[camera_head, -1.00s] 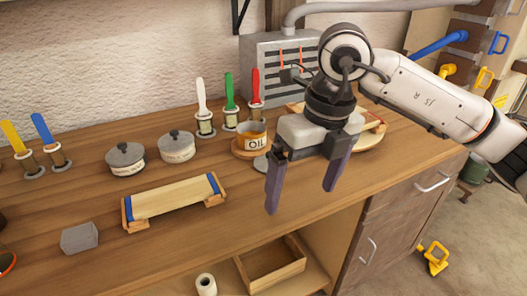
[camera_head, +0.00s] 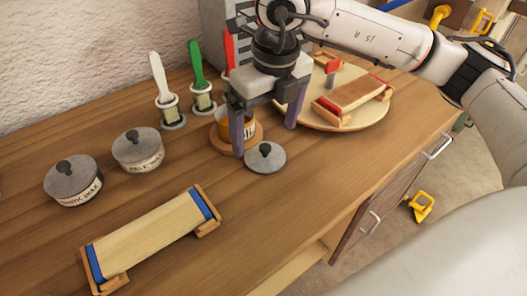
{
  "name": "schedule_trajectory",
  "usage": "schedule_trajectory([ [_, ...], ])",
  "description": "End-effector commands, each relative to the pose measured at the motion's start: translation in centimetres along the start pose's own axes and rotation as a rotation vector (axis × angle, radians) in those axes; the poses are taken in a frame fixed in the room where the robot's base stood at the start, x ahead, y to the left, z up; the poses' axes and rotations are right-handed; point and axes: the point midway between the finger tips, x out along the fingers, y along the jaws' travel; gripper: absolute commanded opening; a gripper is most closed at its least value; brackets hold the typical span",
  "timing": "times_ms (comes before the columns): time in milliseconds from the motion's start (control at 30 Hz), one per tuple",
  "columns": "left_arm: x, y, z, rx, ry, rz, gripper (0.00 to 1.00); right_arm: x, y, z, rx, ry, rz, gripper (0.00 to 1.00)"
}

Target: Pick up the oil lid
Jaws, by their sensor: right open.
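The oil lid (camera_head: 265,160) is a round grey disc with a dark knob, lying on the wooden bench just in front of the oil pot. The orange oil pot (camera_head: 222,127) stands lidless on a round wooden base, partly hidden by my gripper. My right gripper (camera_head: 264,138) points down with its two purple fingers apart. In the picture, the fingers hang over the pot and the back of the lid, one to each side; the gap in height is hard to tell. Nothing is between the fingers. My left gripper is out of view.
Two lidded pots, one (camera_head: 138,149) and another (camera_head: 74,181), stand left. A wooden frame with a pale lath (camera_head: 152,236) lies in front. A round board (camera_head: 362,125) with a red-ended frame lies right. Brushes (camera_head: 200,85) stand behind. Bench front is clear.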

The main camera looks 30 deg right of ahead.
Motion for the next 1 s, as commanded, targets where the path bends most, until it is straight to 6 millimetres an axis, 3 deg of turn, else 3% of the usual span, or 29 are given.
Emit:
schedule_trajectory([
  [400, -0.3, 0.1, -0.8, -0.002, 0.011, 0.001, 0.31, 4.9, -0.2, -0.6, 0.001, 0.001, 0.000, 0.91],
  [700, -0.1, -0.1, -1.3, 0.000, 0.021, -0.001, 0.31, 5.6, -0.2, -0.6, 0.001, -0.001, 0.000, 0.91],
  [733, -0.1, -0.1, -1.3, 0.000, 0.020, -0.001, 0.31, 5.6, -0.2, -0.6, 0.001, -0.001, 0.000, 0.89],
  [1000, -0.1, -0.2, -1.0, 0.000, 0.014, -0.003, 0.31, 5.5, -0.2, -0.5, 0.001, -0.001, 0.000, 0.48],
])
